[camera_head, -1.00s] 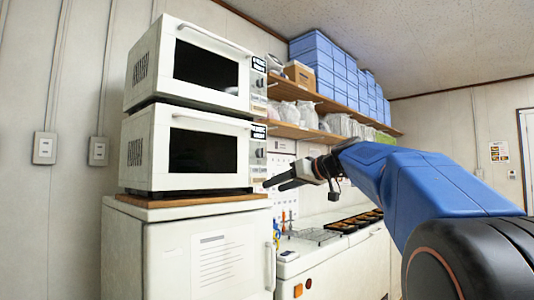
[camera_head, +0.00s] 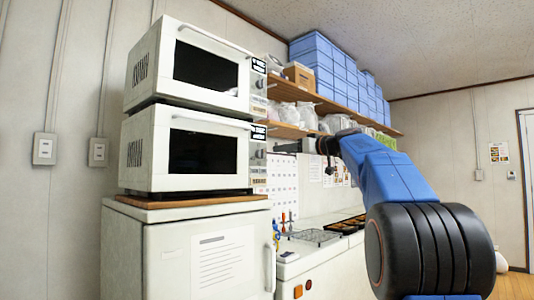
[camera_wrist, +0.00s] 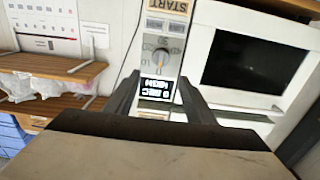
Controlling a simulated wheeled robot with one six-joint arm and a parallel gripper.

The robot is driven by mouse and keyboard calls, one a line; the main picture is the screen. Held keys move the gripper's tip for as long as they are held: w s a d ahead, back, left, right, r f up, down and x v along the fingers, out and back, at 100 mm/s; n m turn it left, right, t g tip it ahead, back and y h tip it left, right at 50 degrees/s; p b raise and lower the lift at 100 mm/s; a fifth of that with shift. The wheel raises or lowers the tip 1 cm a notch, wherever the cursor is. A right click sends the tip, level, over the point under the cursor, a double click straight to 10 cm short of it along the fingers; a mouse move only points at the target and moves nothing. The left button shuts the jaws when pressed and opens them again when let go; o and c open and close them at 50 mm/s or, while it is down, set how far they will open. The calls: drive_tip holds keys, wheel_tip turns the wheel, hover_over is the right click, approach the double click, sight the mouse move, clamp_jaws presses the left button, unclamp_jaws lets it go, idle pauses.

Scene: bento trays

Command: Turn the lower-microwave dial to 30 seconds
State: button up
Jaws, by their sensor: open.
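The lower microwave (camera_head: 150,150) is white with a dark door window and sits under a matching upper microwave (camera_head: 150,65). Its narrow control panel is on the right, with a small dial (camera_head: 259,154). In the wrist view, which looks upside down, the grey dial (camera_wrist: 160,58) shows between a START label and a black display.
The microwaves stand on a wooden board on a white cabinet (camera_head: 125,250). Wooden shelves (camera_head: 290,131) with bags and blue bins (camera_head: 315,50) run along the wall behind my arm. A counter (camera_head: 320,255) with a wire rack and trays lies below right.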

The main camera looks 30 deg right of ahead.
sight(261, 154)
drive_tip(key=x, duration=1)
drive_tip(key=shift+w, duration=0.15)
drive_tip(key=c, duration=1)
